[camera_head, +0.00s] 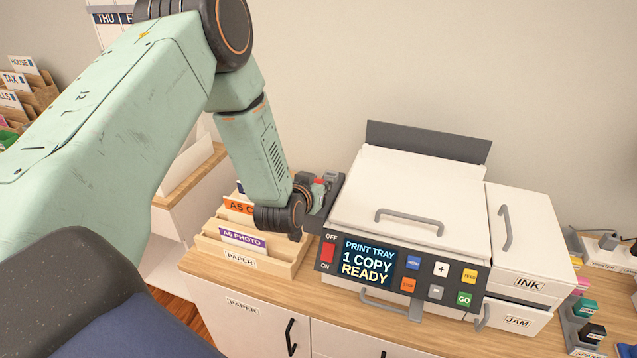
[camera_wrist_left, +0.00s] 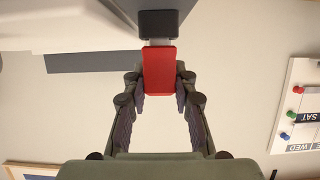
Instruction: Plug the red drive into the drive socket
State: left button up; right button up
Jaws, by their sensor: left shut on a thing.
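The red drive (camera_wrist_left: 159,72) is held between the two fingers of my left gripper (camera_wrist_left: 160,88) in the left wrist view. A strip of its metal plug shows between the red body and a dark block (camera_wrist_left: 158,24), which looks like the drive socket. The plug is lined up with the block and meets its edge; how deep it sits I cannot tell. In the head view my left gripper (camera_head: 322,190) is at the left side of the printer, with a bit of the red drive (camera_head: 319,181) showing. The socket is hard to make out there. My right gripper is not in view.
The white printer (camera_head: 415,200) stands on a wooden counter, its screen reading "1 COPY READY". A wooden paper sorter (camera_head: 240,262) is just left of it, below my left wrist. Ink cartridges (camera_head: 587,308) stand at the right. A wall calendar (camera_wrist_left: 297,105) shows in the wrist view.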

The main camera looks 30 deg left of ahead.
pick_arm(q)
jog(key=shift+s+f, duration=0.1)
jog(key=shift+f, duration=0.15)
jog(key=o, duration=1)
jog(key=v, duration=1.2)
